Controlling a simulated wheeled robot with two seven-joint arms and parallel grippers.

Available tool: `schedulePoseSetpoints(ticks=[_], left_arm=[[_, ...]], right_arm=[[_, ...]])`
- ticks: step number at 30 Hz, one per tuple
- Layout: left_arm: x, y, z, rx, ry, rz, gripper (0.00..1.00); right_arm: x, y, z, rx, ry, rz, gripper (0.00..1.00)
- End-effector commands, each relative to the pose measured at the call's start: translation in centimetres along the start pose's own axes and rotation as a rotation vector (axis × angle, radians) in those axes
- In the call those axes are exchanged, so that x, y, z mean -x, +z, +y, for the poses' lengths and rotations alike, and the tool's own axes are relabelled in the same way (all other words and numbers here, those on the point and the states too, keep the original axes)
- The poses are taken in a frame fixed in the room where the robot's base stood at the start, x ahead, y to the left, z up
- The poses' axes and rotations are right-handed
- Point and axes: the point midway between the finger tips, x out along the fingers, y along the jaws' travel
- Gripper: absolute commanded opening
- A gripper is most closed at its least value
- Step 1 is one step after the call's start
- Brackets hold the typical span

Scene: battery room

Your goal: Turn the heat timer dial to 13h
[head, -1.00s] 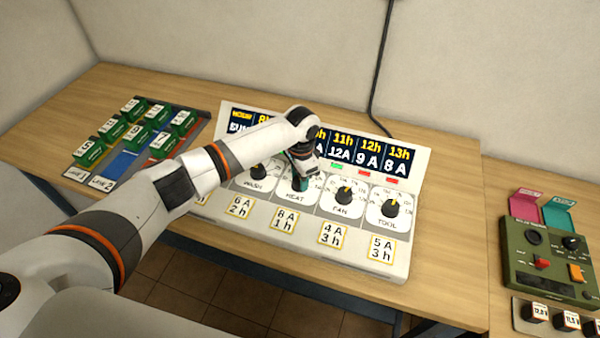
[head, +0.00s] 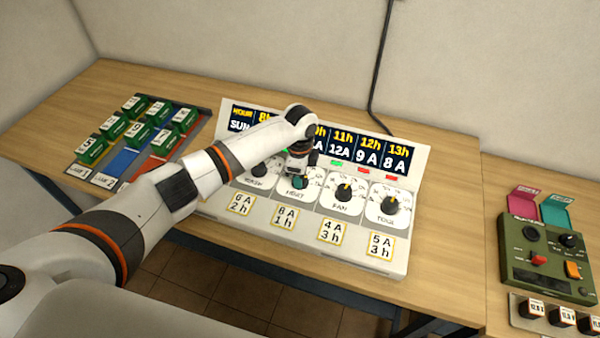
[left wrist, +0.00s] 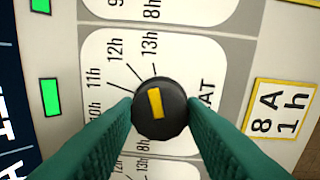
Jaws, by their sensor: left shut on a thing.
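The heat dial is a round black knob with a yellow pointer bar (left wrist: 155,103), on a white plate (left wrist: 100,50) printed with hour marks. In the left wrist view the bar points up and slightly left, close to the 13h mark; I cannot tell whether it lines up exactly. My left gripper (left wrist: 160,112) has its green fingers shut on the knob, one on each side. In the head view my left gripper (head: 298,181) is over the HEAT dial and hides its knob. My right gripper is not in view.
The fan dial (head: 343,192) and tool dial (head: 390,204) are right of my gripper; the wash dial (head: 259,170) is left. A card reading 8A 1h (head: 285,217) sits below the heat dial. The hour display (head: 370,151) rises behind. A green device (head: 545,255) stands far right.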

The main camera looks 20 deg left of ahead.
Motion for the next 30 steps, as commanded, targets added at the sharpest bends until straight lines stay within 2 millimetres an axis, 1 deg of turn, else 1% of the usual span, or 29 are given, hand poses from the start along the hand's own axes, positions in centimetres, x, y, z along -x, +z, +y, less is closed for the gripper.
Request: schedulePoseSetpoints(ticks=[6,18,19,22,30], left_arm=[[0.17,0.14,0.13,-0.034,0.005,-0.005,0.14],[0.18,0.15,0.13,-0.04,0.005,-0.005,0.14],[0.18,0.14,0.13,-0.04,0.005,-0.005,0.42],[0.15,0.12,0.1,-0.039,0.004,-0.004,0.58],[0.09,0.06,0.04,-0.038,0.002,-0.003,0.59]], right_arm=[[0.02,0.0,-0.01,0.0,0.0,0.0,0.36],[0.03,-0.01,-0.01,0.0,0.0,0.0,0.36],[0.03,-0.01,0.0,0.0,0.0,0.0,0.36],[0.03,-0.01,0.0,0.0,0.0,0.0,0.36],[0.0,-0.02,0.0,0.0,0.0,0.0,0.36]])
